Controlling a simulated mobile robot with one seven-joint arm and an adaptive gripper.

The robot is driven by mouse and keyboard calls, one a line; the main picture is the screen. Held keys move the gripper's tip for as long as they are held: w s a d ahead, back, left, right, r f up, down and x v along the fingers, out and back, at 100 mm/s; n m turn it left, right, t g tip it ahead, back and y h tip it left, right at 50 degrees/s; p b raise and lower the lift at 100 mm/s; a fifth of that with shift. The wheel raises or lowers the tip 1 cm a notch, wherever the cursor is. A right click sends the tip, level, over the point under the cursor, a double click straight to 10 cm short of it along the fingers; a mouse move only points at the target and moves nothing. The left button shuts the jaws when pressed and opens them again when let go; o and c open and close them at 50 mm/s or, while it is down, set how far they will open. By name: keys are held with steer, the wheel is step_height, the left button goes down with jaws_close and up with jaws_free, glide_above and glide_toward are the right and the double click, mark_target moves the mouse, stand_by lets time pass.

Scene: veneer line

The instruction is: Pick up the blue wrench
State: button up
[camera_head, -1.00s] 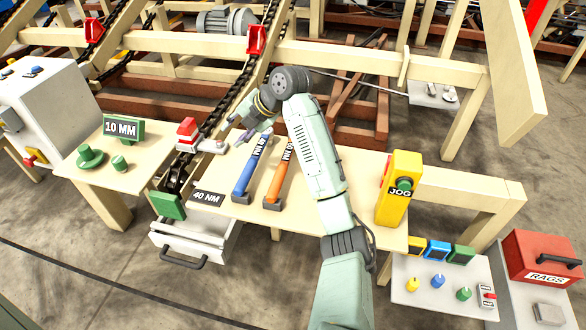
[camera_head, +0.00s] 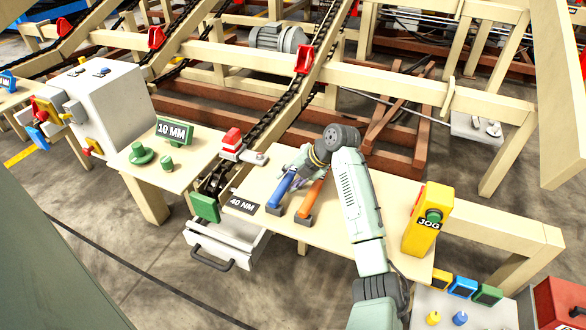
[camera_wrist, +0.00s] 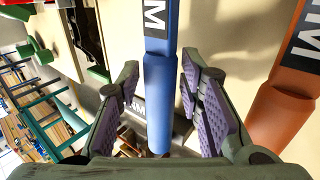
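In the wrist view the blue wrench (camera_wrist: 158,100) runs between the two purple-padded fingers of my gripper (camera_wrist: 160,105). The fingers are apart, with a gap on each side of the handle, so my gripper is open. In the head view my gripper (camera_head: 300,163) is over the upper part of the wrenches, and the wrench's far end is hidden by it. The orange wrench (camera_head: 311,198) lies just right of the blue one; it also shows in the wrist view (camera_wrist: 280,112).
A yellow JOG box (camera_head: 427,222) stands at the table's right end. A 40 NM sign (camera_head: 242,205) is left of the wrenches. A white drawer (camera_head: 222,246) stands open below.

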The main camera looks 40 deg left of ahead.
steer(key=shift+x, duration=0.8)
steer(key=shift+c, duration=0.4)
jaws_close()
steer(key=shift+r, duration=0.1)
